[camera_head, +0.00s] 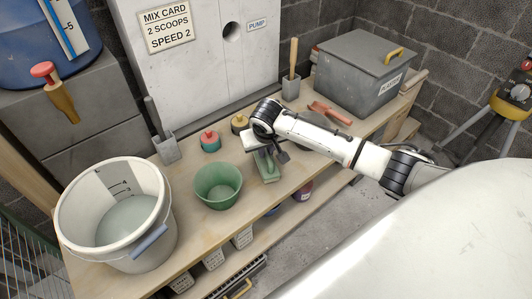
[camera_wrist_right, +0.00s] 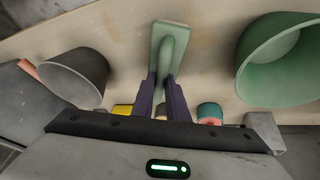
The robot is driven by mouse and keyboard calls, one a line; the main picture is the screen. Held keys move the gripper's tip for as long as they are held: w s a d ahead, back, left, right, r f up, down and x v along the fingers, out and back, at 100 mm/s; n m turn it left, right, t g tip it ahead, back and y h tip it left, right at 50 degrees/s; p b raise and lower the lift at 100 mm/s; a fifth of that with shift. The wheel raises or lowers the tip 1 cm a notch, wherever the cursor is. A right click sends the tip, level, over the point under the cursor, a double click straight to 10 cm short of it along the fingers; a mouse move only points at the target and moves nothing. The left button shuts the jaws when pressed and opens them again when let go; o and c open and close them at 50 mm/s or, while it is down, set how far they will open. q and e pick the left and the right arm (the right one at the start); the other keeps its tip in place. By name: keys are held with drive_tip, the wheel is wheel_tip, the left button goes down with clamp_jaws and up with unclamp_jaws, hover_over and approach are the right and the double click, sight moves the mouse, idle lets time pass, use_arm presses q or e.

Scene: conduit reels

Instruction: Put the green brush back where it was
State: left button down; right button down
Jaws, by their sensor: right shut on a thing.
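The green brush (camera_head: 267,167) is below my right gripper (camera_head: 276,152), near the front edge of the wooden bench, right of a green bowl (camera_head: 218,185). In the right wrist view the brush (camera_wrist_right: 169,38) shows its flat green block and raised grip. The dark fingers of my right gripper (camera_wrist_right: 163,90) are closed on that grip. I cannot tell whether the brush touches the bench or hangs just above it. The brush's underside is hidden. My left gripper is not in view.
A white bucket (camera_head: 150,225) stands left on the bench (camera_head: 190,255). Red-topped (camera_head: 210,141) and yellow-topped (camera_head: 239,123) pots stand behind the bowl. A grey bowl (camera_wrist_right: 72,78) is beside the gripper, partly behind my arm in the head view. A lidded grey box (camera_head: 360,75) stands back right.

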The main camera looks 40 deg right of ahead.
drive_tip(key=shift+f, duration=0.5)
drive_tip(key=shift+f, duration=0.15)
drive_tip(key=c, duration=1.7)
unclamp_jaws()
drive_tip(key=shift+c, duration=0.2)
drive_tip(key=shift+r, duration=0.2)
drive_tip(key=p+v, duration=0.2)
drive_tip(key=v, duration=1)
drive_tip(key=shift+a+f, duration=0.1)
